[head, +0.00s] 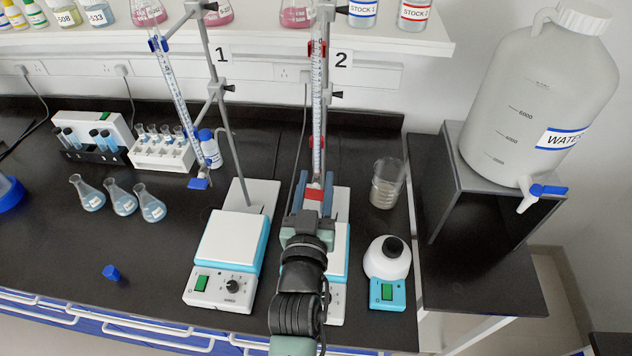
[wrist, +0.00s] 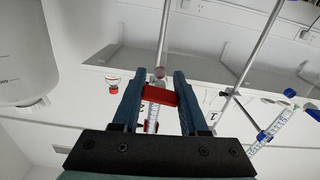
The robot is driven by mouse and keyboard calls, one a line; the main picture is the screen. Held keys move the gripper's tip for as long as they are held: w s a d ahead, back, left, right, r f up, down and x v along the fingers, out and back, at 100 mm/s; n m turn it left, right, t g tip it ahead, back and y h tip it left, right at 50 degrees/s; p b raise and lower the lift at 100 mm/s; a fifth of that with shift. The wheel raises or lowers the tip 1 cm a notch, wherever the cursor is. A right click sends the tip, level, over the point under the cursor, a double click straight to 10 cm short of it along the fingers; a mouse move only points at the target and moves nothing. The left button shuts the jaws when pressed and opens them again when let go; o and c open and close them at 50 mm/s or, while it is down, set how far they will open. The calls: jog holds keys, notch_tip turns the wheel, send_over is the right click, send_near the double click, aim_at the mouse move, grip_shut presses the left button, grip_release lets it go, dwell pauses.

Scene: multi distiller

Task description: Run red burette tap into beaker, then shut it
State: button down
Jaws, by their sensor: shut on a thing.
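The red burette (head: 319,100) stands upright on the stand marked 2, with red clamps on it. Its red tap (head: 314,195) sits between the fingers of my gripper (head: 314,186). The wrist view also shows the red tap (wrist: 160,95) crosswise between the two blue-grey fingers of my gripper (wrist: 158,92), which is shut on it. A clear glass beaker (head: 387,183) stands on the bench to the right of the right stirrer. My arm hides the spot under the burette tip, so I cannot tell what is there or whether liquid runs.
Several flasks (head: 122,200) stand at left. A water carboy (head: 535,100) stands at right.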

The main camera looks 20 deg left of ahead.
jog(key=shift+n, duration=0.6)
jog(key=shift+c, duration=2.2)
grip_release()
jog(key=shift+s, duration=0.15)
jog(key=b+v, duration=0.2)
jog(key=v, duration=1)
jog(key=shift+s+b, duration=0.35)
jog(key=shift+s, duration=0.05)
jog(key=shift+d, duration=0.1)
